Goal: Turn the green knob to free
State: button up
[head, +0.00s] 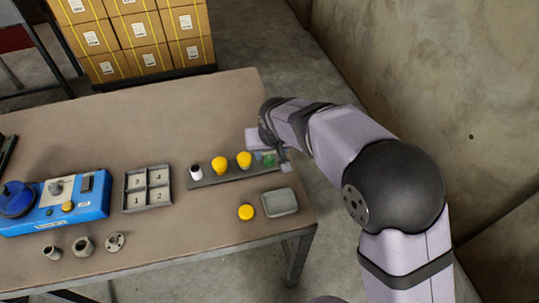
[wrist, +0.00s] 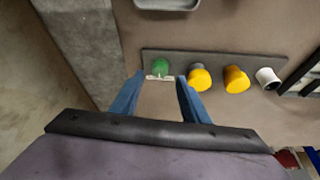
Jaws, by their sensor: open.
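The green knob (wrist: 161,65) sits at one end of a dark grey strip (wrist: 218,59) on the table, with a small pale marked piece at its near side. In the head view the green knob (head: 269,158) is partly hidden by my gripper. My gripper (wrist: 161,76) is open, its two blue fingers on either side of the knob's near edge in the wrist view. I cannot tell whether they touch it. In the head view my gripper (head: 268,161) is at the strip's right end.
Two yellow knobs (head: 219,166) (head: 244,160) and a white one (head: 196,172) share the strip. A yellow disc (head: 246,212) and grey tray (head: 280,203) lie in front. A numbered tray (head: 147,190), blue box (head: 62,201) and several metal parts (head: 84,246) are left. The back table is clear.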

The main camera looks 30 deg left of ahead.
aim_at(269, 158)
jog(key=shift+x, duration=2.2)
jog(key=shift+c, duration=0.4)
jog(key=shift+p, duration=0.3)
grip_shut()
